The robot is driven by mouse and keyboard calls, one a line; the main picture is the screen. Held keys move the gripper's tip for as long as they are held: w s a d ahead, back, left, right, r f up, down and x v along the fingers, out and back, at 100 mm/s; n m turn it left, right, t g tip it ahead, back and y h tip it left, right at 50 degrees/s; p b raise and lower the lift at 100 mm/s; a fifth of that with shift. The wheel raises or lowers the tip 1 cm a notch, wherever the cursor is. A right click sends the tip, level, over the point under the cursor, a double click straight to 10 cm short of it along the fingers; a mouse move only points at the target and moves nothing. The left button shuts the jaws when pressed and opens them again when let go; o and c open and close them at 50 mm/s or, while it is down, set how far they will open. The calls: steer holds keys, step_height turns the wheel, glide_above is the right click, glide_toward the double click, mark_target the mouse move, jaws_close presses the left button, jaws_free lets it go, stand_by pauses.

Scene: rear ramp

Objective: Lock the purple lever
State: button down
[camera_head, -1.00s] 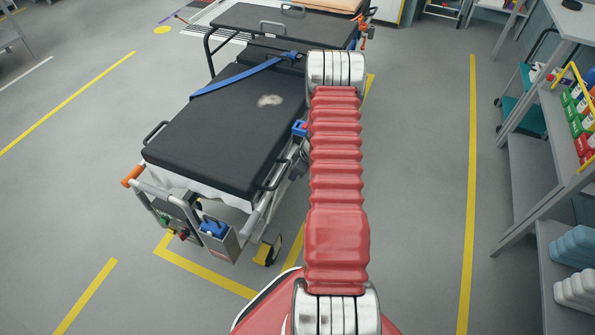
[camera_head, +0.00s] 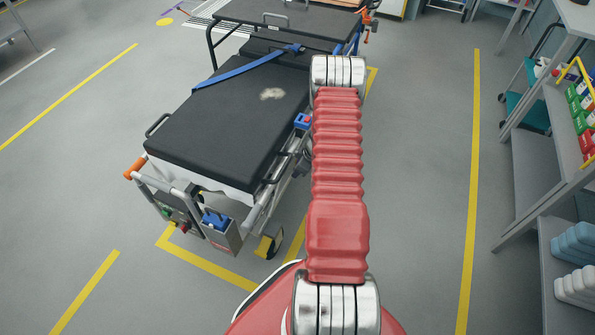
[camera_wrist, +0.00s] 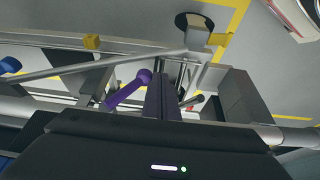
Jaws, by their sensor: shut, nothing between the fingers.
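The purple lever (camera_wrist: 126,92) shows in the wrist view as a short purple bar with a rounded knob at its upper right end. It slants from lower left to upper right among grey metal frame bars. My gripper (camera_wrist: 161,80) is shut and empty, its dark fingers just right of the lever's knob. I cannot tell whether they touch. In the head view my red arm reaches forward beside the black stretcher (camera_head: 225,115), and my gripper and the lever are hidden there.
Grey frame bars (camera_wrist: 122,67) surround the lever closely in the wrist view. In the head view, a blue strap (camera_head: 245,68) crosses the stretcher. A shelf rack (camera_head: 545,150) stands at right. Grey floor with yellow lines is clear between the arm and the rack.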

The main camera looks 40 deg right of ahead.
steer(key=shift+r, duration=0.2)
steer(key=s+a+r, duration=0.6)
steer(key=s+r, duration=0.1)
steer(key=r, duration=0.2)
steer(key=shift+s+r, duration=0.15)
stand_by(0.6)
stand_by(0.6)
